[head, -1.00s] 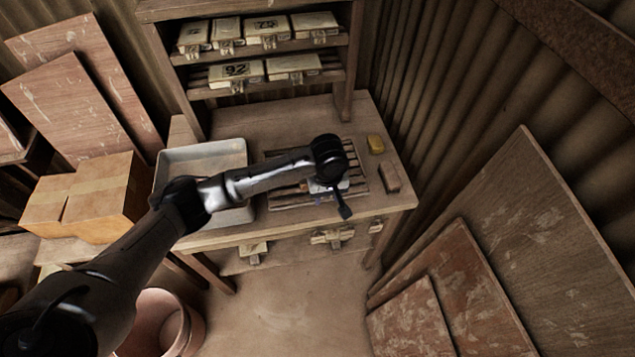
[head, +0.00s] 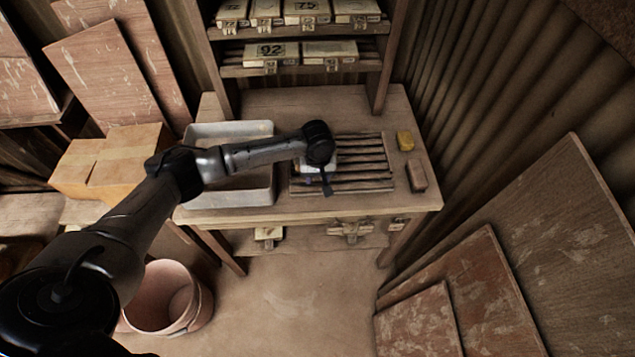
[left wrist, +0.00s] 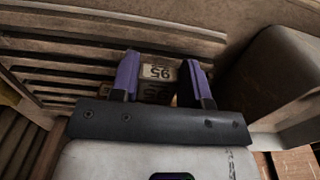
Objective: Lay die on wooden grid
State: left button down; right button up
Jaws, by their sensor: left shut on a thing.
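The wooden grid (head: 365,167), a rack of parallel slats, lies on the bench right of the grey tray. My left gripper (head: 309,182) is over the left part of this grid and mostly hides behind its own wrist in the head view. In the left wrist view, the purple fingers of the gripper (left wrist: 160,82) are shut on a pale die (left wrist: 158,71) marked with what reads as 95 upside down. Slats of the grid (left wrist: 70,62) show behind and left of it. I cannot tell whether the die touches the slats. My right gripper is not in view.
The grey tray (head: 262,198) stands close left of the grid. A yellow sponge (head: 405,140) and a brown block (head: 417,176) lie to its right. A shelf with several dies (head: 272,52) rises behind. A pink bucket (head: 170,297) stands on the floor.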

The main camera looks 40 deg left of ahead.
aim_at(318, 187)
pick_arm(q)
notch_tip(318, 187, down, 3)
jog(key=shift+f+b, duration=0.1)
jog(key=shift+b, duration=0.3)
jog(key=shift+f, duration=0.1)
jog(key=c, duration=0.6)
grip_release()
notch_tip(318, 187, up, 12)
jog(key=p, duration=0.2)
jog(key=shift+p, duration=0.35)
